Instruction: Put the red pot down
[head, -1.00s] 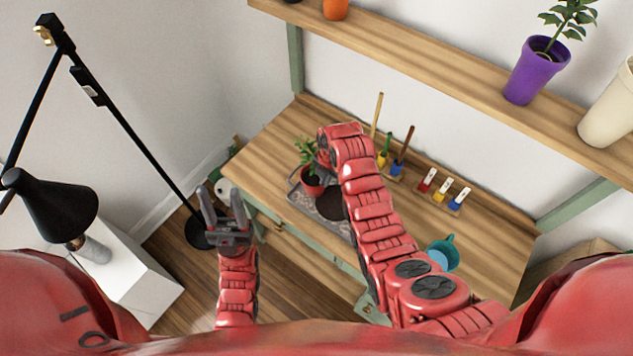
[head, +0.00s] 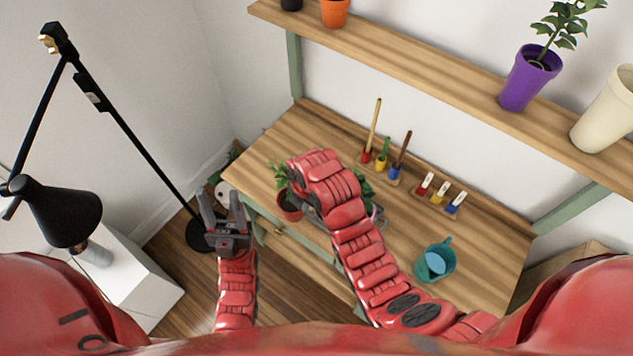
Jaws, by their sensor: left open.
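The red pot (head: 290,207) with a leafy green plant shows at the left front part of the wooden desk (head: 262,165). My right gripper (head: 296,193) is at the pot's right side and appears shut on it; its fingers are mostly hidden behind my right arm. I cannot tell whether the pot touches the desk. My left gripper (head: 222,210) is open and empty, left of the desk and apart from the pot.
A grey tray (head: 326,221) and a second plant (head: 366,187) are partly hidden by my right arm. A black lamp (head: 62,212) stands left.

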